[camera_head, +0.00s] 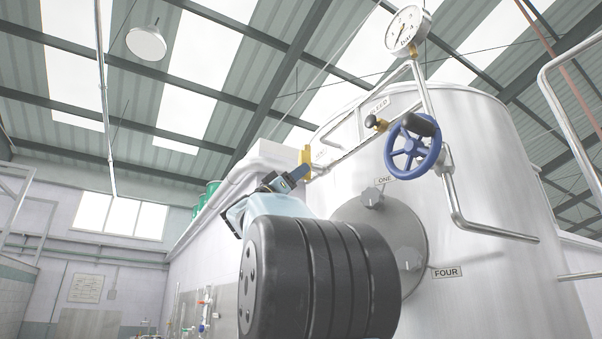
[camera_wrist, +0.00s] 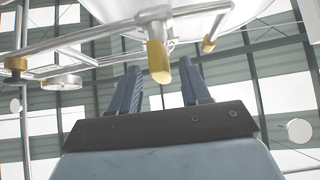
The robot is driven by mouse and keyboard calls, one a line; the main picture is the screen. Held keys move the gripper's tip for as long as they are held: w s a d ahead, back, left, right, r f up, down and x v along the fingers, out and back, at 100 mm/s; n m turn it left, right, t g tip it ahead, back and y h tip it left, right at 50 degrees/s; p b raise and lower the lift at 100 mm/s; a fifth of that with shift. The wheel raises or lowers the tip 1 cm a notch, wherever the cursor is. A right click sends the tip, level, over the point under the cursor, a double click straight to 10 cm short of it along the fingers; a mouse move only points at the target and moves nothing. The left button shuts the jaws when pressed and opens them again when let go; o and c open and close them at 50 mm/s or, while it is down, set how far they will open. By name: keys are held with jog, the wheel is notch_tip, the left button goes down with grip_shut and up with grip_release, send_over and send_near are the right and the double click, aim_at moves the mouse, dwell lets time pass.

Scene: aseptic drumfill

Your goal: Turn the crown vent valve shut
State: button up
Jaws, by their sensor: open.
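A yellow-sleeved lever handle (camera_head: 306,157) sits at the end of a steel pipe by the upper left rim of the steel tank (camera_head: 480,130). I read no crown vent label on it. In the wrist view the yellow handle (camera_wrist: 158,62) points toward me, between the tips of my gripper's two blue fingers (camera_wrist: 160,76). The fingers are open, with space on both sides of the handle; contact cannot be told. In the head view my gripper (camera_head: 300,173) is just below and left of the handle, partly hidden by my arm.
A blue handwheel (camera_head: 413,145), a pressure gauge (camera_head: 408,30) and a small brass valve (camera_head: 376,123) stand to the right. Bent pipes (camera_head: 460,205) cross the tank front. Open air lies left.

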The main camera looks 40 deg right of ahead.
jog(key=v, duration=1.1)
jog(key=shift+a+f, duration=0.25)
jog(key=shift+f, duration=0.05)
jog(key=shift+w, duration=0.1)
jog(key=shift+w+t, duration=0.1)
jog(key=shift+t, duration=0.2)
jog(key=w+a+f+n+t+y, duration=0.55)
jog(key=n+t+y, duration=0.45)
jog(key=t, duration=0.4)
jog(key=w+a+f+n+t+y, duration=0.4)
jog(key=a+f+n+t+y, duration=0.3)
jog(key=n+t, duration=0.6)
jog(key=s+a+f+n+g+y, duration=0.1)
jog(key=a+f+g+y, duration=0.2)
jog(key=f, duration=0.5)
jog(key=s+a+f+g+y, duration=0.1)
jog(key=s+a+f+y, duration=0.2)
jog(key=f, duration=0.5)
jog(key=s+f+m+g+y, duration=0.1)
jog(key=s+f+g, duration=0.2)
jog(key=s+f, duration=0.3)
jog(key=s+a+f+m+g+y, duration=0.1)
jog(key=s+f+g, duration=0.3)
jog(key=f, duration=0.8)
jog(key=s+a+f+g+y, duration=0.1)
jog(key=s+f+g, duration=0.3)
jog(key=s+f, duration=0.5)
jog(key=shift+f+m, duration=0.4)
jog(key=shift+f, duration=0.05)
